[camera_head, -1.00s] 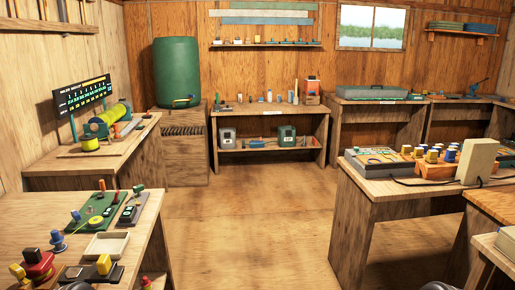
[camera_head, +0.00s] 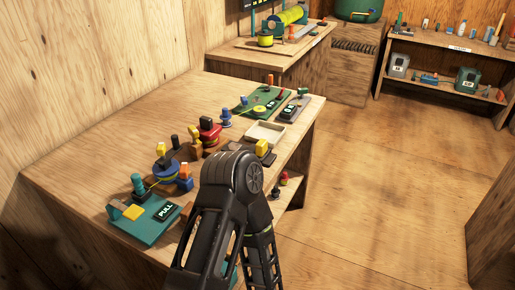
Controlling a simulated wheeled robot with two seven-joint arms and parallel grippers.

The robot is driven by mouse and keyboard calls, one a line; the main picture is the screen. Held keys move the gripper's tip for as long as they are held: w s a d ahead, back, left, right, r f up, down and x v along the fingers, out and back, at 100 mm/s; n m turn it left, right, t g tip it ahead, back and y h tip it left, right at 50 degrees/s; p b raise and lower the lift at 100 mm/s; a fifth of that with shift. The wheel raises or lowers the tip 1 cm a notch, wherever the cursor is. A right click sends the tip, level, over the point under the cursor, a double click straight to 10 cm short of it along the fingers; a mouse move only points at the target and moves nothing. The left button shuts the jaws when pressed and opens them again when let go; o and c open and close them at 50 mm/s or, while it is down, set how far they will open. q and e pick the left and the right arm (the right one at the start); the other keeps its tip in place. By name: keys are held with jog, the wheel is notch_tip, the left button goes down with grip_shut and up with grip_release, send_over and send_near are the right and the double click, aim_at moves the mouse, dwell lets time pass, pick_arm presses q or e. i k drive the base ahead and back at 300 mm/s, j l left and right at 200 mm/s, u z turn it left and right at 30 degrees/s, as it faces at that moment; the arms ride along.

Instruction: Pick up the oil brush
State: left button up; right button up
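I cannot make out an oil brush for certain among the small items on the left workbench (camera_head: 110,150). Several small parts stand along its front half: a teal board (camera_head: 146,222) with a yellow pad and a "PULL" label, a blue round piece (camera_head: 166,171), a red block (camera_head: 209,131) with a dark top, and a yellow block (camera_head: 262,148) on a dark plate. My black arm rises from the bottom middle in front of the bench and hides part of its front edge. Neither gripper can be seen.
A green board (camera_head: 262,101) and a shallow pale tray (camera_head: 265,133) lie at the bench's far end. A second bench (camera_head: 245,58) stands behind, and a shelf table (camera_head: 450,46) at the back right. The wooden floor (camera_head: 390,190) to the right is clear.

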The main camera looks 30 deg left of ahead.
aim_at(185, 214)
jog(key=k+u, duration=0.1)
jog(key=u, duration=1.6)
